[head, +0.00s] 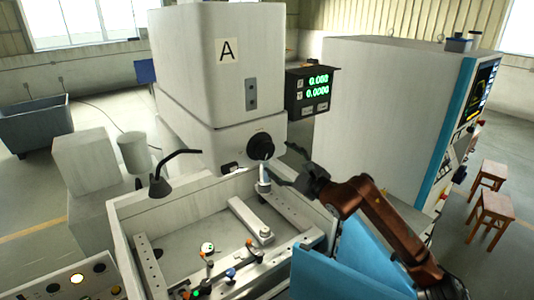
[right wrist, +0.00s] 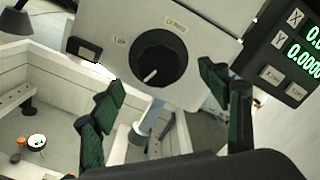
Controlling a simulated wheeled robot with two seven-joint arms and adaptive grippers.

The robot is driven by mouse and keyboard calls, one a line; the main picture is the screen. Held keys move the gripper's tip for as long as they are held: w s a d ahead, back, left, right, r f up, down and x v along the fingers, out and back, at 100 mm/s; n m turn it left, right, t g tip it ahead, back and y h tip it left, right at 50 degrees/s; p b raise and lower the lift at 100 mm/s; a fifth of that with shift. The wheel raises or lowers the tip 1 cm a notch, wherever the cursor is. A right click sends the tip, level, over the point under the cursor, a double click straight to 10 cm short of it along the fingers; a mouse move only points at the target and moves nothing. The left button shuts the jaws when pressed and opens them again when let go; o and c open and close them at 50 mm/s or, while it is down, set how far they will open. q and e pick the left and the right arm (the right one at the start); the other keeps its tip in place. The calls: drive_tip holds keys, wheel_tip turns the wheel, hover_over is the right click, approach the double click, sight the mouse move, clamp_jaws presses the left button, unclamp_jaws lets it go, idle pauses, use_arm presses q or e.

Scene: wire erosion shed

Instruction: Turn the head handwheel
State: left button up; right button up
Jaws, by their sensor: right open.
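The head handwheel is a round black knob (head: 261,147) on the lower front face of the white machine head (head: 198,60) marked A. In the right wrist view the handwheel (right wrist: 159,59) shows a white pointer mark aimed to the lower left. My right gripper (head: 281,166) is open just in front of the handwheel, to its right. In the right wrist view the green-padded fingers (right wrist: 165,98) are spread wide, with the handwheel ahead between and beyond their tips; I see no contact. My left gripper is not in view.
A readout box (head: 313,92) with green digits hangs right of the head. Below lies an open work tank (head: 120,230) with rails, clamps and small gauges. A bent black lamp (head: 160,186) stands at its back left edge. A large cabinet (head: 385,110) stands behind my right arm.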

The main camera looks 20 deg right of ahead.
sight(268, 151)
drive_tip(key=x, duration=0.4)
drive_tip(key=f+p+x, duration=0.1)
drive_tip(key=x, duration=0.1)
drive_tip(key=shift+r+p+x, duration=0.25)
drive_tip(key=shift+p+x, duration=0.4)
drive_tip(key=shift+x, duration=0.4)
drive_tip(key=shift+w+a+f, duration=0.1)
drive_tip(key=shift+w, duration=0.25)
drive_tip(key=shift+w+a+f, duration=0.2)
drive_tip(key=shift+w+f, duration=0.1)
drive_tip(key=shift+w, duration=0.3)
drive_tip(key=shift+s+d+r, duration=0.1)
drive_tip(key=shift+s+r, duration=0.05)
drive_tip(key=shift+s, duration=0.25)
drive_tip(key=shift+c, duration=1.6)
drive_tip(key=shift+w, duration=0.25)
drive_tip(key=c, duration=0.9)
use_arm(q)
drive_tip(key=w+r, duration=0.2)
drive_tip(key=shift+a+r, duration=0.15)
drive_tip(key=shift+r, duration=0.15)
use_arm(e)
drive_tip(key=shift+o, duration=0.2)
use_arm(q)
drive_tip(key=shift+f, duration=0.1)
